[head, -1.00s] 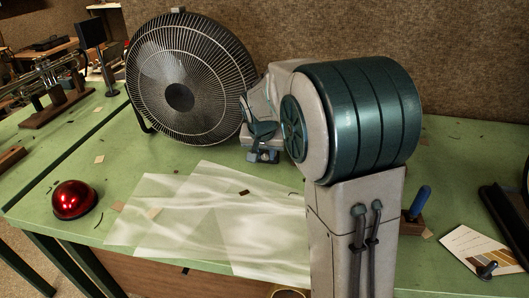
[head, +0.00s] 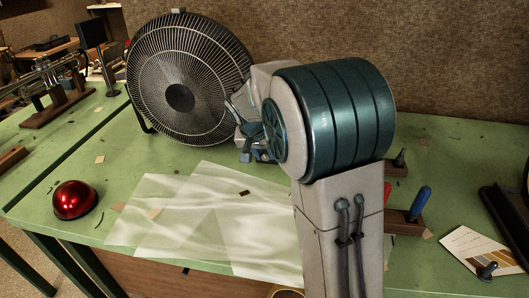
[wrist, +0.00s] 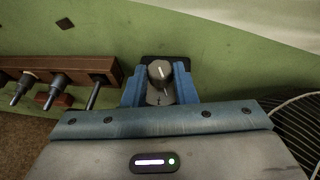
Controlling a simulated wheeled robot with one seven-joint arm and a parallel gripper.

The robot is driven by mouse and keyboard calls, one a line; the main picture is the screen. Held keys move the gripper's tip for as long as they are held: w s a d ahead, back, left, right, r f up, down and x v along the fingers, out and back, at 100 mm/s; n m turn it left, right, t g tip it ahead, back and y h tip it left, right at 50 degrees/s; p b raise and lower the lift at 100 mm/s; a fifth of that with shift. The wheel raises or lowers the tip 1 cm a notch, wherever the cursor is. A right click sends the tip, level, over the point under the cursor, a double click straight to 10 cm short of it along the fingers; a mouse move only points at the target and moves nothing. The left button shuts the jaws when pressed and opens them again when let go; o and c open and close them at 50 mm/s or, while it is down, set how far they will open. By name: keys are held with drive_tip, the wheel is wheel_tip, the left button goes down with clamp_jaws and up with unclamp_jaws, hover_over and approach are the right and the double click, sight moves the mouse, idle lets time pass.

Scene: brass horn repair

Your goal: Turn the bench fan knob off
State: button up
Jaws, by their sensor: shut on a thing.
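The bench fan (head: 185,85), round with a dark wire grille, stands at the back of the green bench in the head view. Its grille edge also shows at the right of the wrist view (wrist: 297,118). In the wrist view a grey knob (wrist: 160,71) with a pale pointer line sits on a dark plate. My gripper (wrist: 158,84) has its blue fingers on either side of the knob, shut on it. In the head view my gripper (head: 247,152) is low beside the fan's right edge, and the knob is hidden there.
Translucent sheets (head: 190,225) lie on the bench front, with a shiny red dome (head: 74,200) left of them. A wooden rack of tools (wrist: 60,77) is left of the knob in the wrist view. A brown wall panel (head: 440,55) closes the back.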

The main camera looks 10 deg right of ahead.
drive_tip(key=h, duration=0.1)
drive_tip(key=g+h, duration=0.1)
drive_tip(key=h, duration=0.1)
drive_tip(key=shift+w+a+f+n, duration=0.1)
drive_tip(key=shift+w+a+n, duration=0.05)
drive_tip(key=shift+a+n, duration=0.25)
drive_tip(key=shift+w+a+f+n+g+h, duration=0.1)
drive_tip(key=shift+n+g+h, duration=0.15)
drive_tip(key=shift+h, duration=0.55)
drive_tip(key=shift+a+f+n+g+h, duration=0.15)
drive_tip(key=shift+g+h, duration=0.1)
drive_tip(key=shift+h, duration=0.55)
drive_tip(key=shift+d+r+h, duration=0.1)
drive_tip(key=shift+h, duration=0.2)
drive_tip(key=o, duration=1)
drive_tip(key=v, duration=1.3)
drive_tip(key=shift+a+r, duration=0.3)
drive_tip(key=shift+r, duration=0.05)
